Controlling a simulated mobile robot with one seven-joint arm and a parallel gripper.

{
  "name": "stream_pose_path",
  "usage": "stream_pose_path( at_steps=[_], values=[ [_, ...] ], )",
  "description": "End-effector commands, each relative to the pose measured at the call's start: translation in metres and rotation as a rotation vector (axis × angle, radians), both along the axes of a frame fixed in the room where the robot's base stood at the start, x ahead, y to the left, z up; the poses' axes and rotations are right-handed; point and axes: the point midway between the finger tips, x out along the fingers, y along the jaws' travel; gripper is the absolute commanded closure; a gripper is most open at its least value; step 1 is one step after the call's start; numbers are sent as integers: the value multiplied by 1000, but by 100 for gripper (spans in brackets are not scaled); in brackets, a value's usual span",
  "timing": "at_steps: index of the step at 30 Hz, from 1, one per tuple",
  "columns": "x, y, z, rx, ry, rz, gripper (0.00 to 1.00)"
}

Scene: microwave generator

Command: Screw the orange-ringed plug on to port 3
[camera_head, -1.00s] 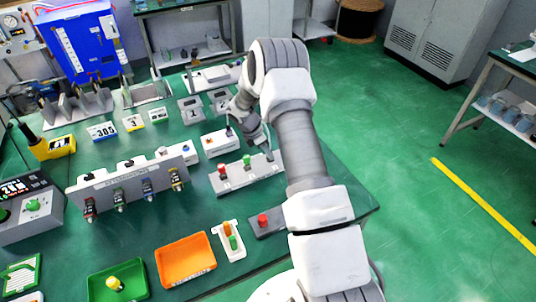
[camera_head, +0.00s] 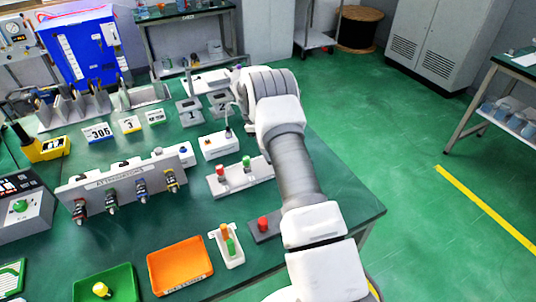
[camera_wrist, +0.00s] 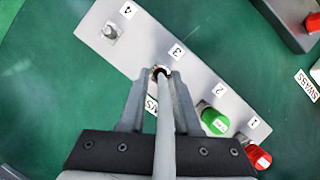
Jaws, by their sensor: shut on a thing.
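The grey port strip (camera_wrist: 205,80) runs diagonally through the wrist view, with marks 1 to 4. Port 4 (camera_wrist: 110,32) is a bare metal fitting. A green cap (camera_wrist: 214,121) is on port 2 and a red cap (camera_wrist: 257,156) on port 1. My gripper (camera_wrist: 158,78) is shut on the plug (camera_wrist: 159,71) at the end of a thick grey cable (camera_wrist: 165,135). The plug is over port 3, whose fitting it hides; I cannot tell whether it is seated. Its ring is barely visible. In the head view the strip (camera_head: 237,179) is partly behind my arm, which hides the gripper.
A dark block with a red button (camera_head: 263,224) lies near the strip. A white tray (camera_head: 228,246) with orange and green pieces, an orange tray (camera_head: 180,267) and a green tray (camera_head: 122,284) stand in front. A panel with several connectors (camera_head: 125,182) stands to the left.

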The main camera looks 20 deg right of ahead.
Motion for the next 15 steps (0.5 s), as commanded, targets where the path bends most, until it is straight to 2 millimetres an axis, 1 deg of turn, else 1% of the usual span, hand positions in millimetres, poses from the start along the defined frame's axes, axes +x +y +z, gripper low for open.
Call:
stream_pose_path(
  at_steps=[1,15],
  values=[
    [1,0,-3,1,0,-47,100],
    [2,-5,-2,1,2,-493,100]
  ],
)
